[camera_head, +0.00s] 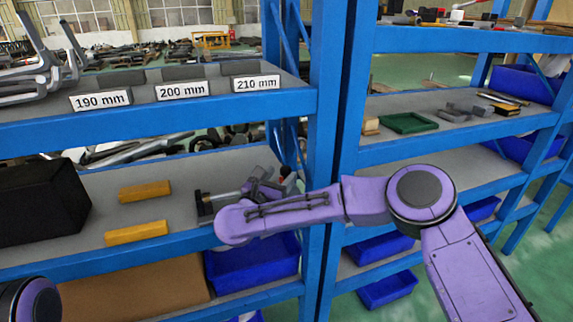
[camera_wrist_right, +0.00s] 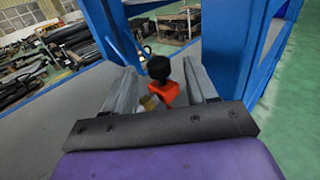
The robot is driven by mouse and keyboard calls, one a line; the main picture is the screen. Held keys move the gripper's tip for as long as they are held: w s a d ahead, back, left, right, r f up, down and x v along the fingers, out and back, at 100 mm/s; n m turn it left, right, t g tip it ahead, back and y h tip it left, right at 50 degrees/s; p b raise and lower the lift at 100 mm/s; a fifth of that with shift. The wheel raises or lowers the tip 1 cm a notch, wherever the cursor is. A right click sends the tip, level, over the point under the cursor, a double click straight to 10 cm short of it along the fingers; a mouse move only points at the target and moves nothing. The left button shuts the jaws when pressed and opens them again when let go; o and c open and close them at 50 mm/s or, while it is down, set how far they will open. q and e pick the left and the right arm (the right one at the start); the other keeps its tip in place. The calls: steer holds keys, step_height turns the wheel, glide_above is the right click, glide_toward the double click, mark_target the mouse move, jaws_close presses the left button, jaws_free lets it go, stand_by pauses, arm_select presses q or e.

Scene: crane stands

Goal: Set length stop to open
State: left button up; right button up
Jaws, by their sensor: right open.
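A red part with a black round knob (camera_wrist_right: 161,70) shows in the right wrist view, between the fingers of my right gripper (camera_wrist_right: 160,88). I take it to be part of the length stop. The fingers are open, one on each side of it, and I cannot tell whether they touch it. In the head view my right gripper (camera_head: 262,186) is over the middle shelf, and the small dark knob (camera_head: 284,172) shows just beyond it. A dark block with a grey bar (camera_head: 204,204) lies left of the gripper, partly hidden by my arm. My left gripper is out of view.
The blue upright (camera_head: 325,120) stands close right of the gripper. The upper shelf carries plates marked 190 mm (camera_head: 100,99), 200 mm (camera_head: 182,90) and 210 mm (camera_head: 256,83). Two yellow blocks (camera_head: 145,191) and a black box (camera_head: 40,205) are on the left. Blue bins (camera_head: 252,262) sit below.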

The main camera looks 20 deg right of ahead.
mark_target(284, 173)
steer(key=x, duration=0.4)
steer(key=shift+w+p, duration=0.3)
steer(key=shift+p, duration=0.1)
jaws_close()
steer(key=shift+d+f+b, duration=0.2)
steer(key=shift+d+b, duration=0.9)
steer(key=shift+d, duration=0.25)
steer(key=shift+r, duration=0.2)
jaws_free()
steer(key=shift+w+d, duration=0.1)
steer(key=shift+f, duration=0.1)
